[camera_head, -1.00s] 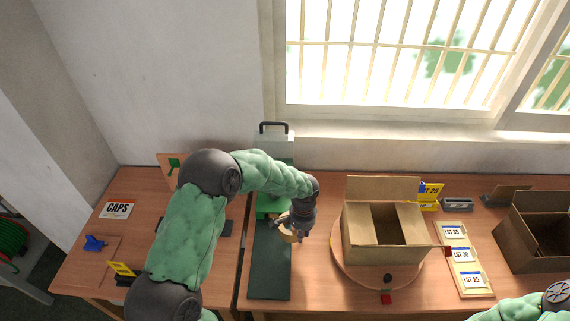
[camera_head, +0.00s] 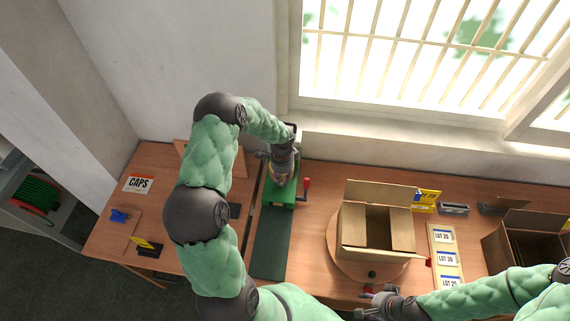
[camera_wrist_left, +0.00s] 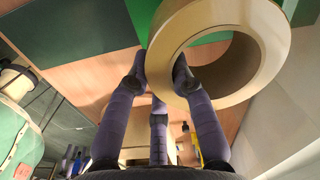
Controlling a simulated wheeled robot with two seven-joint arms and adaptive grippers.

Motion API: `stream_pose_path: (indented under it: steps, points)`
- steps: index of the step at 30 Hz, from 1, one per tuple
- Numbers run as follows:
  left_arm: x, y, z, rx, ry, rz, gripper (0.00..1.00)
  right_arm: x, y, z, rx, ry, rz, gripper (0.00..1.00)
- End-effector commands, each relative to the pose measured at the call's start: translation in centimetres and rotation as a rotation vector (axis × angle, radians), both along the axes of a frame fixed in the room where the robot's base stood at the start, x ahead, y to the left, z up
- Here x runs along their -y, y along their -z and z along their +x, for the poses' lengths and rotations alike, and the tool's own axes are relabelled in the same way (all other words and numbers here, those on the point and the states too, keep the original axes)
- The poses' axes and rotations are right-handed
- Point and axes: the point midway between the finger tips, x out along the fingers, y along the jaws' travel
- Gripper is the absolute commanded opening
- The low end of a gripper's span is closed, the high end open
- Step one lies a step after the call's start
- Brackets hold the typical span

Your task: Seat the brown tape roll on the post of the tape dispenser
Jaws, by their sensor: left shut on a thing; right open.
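The brown tape roll (camera_wrist_left: 274,50) is a wide tan ring in the left wrist view, tilted, with its open hole toward the camera. My left gripper (camera_wrist_left: 163,75) is shut on the wall of the roll. In the head view my left gripper (camera_head: 280,178) is over a green device (camera_head: 278,196) at the back of the table. The arm and gripper hide much of that device, and I cannot make out a dispenser post or confirm that this is the dispenser. My right gripper (camera_head: 376,302) is open and empty near the table's front edge.
A red-topped lever (camera_head: 307,184) stands just right of the green device. A dark green mat (camera_head: 271,248) in front is clear. An open carton (camera_head: 376,246) sits on a round turntable (camera_head: 333,248), with a lot-card board (camera_head: 458,281) to its right.

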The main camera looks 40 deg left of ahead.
Motion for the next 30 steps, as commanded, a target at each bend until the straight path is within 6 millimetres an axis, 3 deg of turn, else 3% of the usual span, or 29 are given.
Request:
stream_pose_path:
  steps: [3, 11, 30]
  points:
    - [-0.7, -0.4, -0.2, -0.001, 0.024, 0.001, 0.0, 0.0, -0.8, 0.0, -0.001, 0.0, 0.0, 0.46]
    - [-0.9, 0.2, -0.3, -0.001, 0.034, 0.001, 0.0, 0.0, -0.5, 0.0, -0.001, 0.0, 0.0, 0.46]
    - [-0.9, 4.1, -0.2, 0.001, 0.033, 0.002, 0.0, 0.0, 1.9, 0.0, -0.001, 0.0, 0.0, 0.46]
